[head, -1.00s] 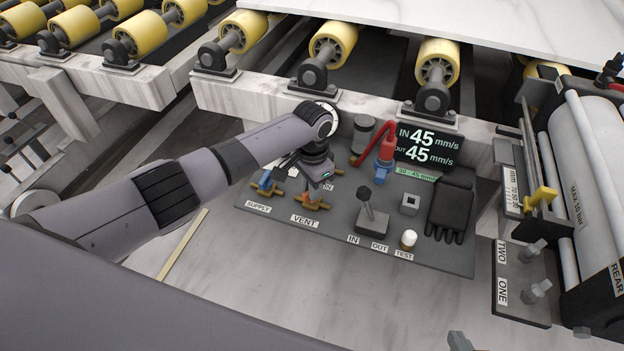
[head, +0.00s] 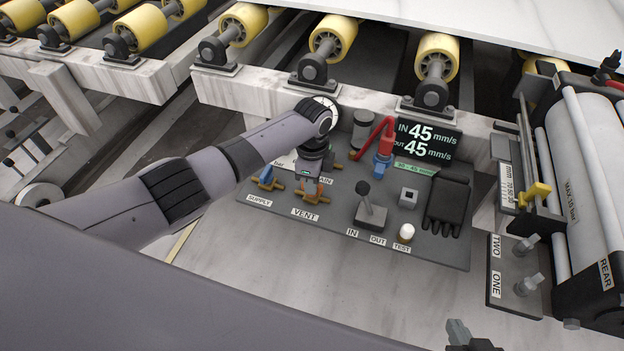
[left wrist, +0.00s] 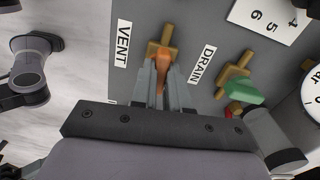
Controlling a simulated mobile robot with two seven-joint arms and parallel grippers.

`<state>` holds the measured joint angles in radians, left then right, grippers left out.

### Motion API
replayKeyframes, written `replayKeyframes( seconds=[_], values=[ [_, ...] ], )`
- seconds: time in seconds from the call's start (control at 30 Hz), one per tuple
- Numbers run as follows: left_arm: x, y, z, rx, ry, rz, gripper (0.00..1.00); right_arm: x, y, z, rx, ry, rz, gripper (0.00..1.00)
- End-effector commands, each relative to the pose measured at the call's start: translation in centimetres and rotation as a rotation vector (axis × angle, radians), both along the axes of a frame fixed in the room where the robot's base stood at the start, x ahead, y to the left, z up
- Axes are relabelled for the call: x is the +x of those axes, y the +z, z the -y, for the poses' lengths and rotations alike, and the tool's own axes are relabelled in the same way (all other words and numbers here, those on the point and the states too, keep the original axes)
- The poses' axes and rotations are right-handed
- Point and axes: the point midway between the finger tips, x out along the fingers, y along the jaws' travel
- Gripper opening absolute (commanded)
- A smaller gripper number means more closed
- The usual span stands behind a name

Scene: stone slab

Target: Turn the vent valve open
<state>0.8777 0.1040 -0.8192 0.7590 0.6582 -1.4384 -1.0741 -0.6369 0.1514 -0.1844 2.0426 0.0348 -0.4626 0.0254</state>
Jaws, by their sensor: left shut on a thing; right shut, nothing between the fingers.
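The vent valve (head: 308,197) has a brass body and an orange handle, behind the VENT label on the grey control panel (head: 340,222). My left gripper (head: 312,182) reaches down over it from above and hides part of it. In the left wrist view the two fingers of my left gripper (left wrist: 162,88) are shut on the orange handle (left wrist: 162,66). The handle looks roughly in line with the brass body there. My right gripper (head: 458,332) shows at the bottom edge of the head view, shut and empty, away from the panel.
The blue-handled supply valve (head: 267,176) is left of the vent valve. The green-handled drain valve (left wrist: 242,93) is close beside my left gripper. A joystick (head: 368,205), a red-and-blue fitting (head: 383,155), a glove (head: 449,204) and a speed display (head: 428,141) are further right.

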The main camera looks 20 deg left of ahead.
Motion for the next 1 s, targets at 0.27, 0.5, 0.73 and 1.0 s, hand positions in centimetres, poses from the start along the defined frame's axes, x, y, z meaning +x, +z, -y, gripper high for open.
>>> replayKeyframes(
  seconds=[0.27, 0.5, 0.73, 1.0],
  values=[
    [0.05, 0.1, 0.19, -0.006, -0.088, 0.002, 0.0, 0.02, 0.1, 0.01, 0.0, 0.0, 0.001, 0.0],
    [0.04, 0.1, 0.22, -0.006, -0.106, 0.002, 0.0, 0.04, 0.11, 0.02, -0.001, 0.001, 0.001, 0.0],
    [0.04, 0.11, 0.24, -0.006, -0.107, 0.002, 0.0, 0.05, 0.13, 0.02, -0.001, 0.001, 0.001, 0.0],
    [0.03, 0.07, 0.15, -0.004, -0.105, 0.001, 0.4, 0.07, 0.13, 0.02, 0.0, 0.001, 0.002, 0.0]
  ],
)
